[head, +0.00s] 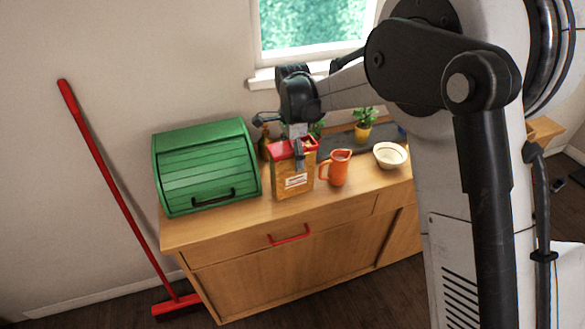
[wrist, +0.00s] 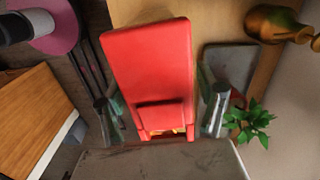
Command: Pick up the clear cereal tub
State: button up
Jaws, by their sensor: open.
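The cereal tub (head: 292,181) stands upright on the wooden cabinet top, with a red lid, brownish contents and a pale label on its front. In the wrist view its red lid (wrist: 150,62) fills the middle, and its lower sides are hidden. My gripper (head: 298,158) is at the top of the tub from above, with one finger showing in front of the tub's upper part. In the wrist view my gripper (wrist: 162,112) is open, one finger on each side of the lid. A gap shows beside the right finger; whether the left one touches is unclear.
A green bread box (head: 206,168) stands close to the tub's left, and an orange jug (head: 337,168) close to its right. A white bowl (head: 390,155) is farther right. A brass bottle (wrist: 276,24) and potted plants (head: 363,130) stand behind. A red-handled broom (head: 110,175) leans at left.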

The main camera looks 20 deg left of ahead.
jog(key=shift+f, duration=0.35)
jog(key=shift+c, duration=0.4)
grip_shut()
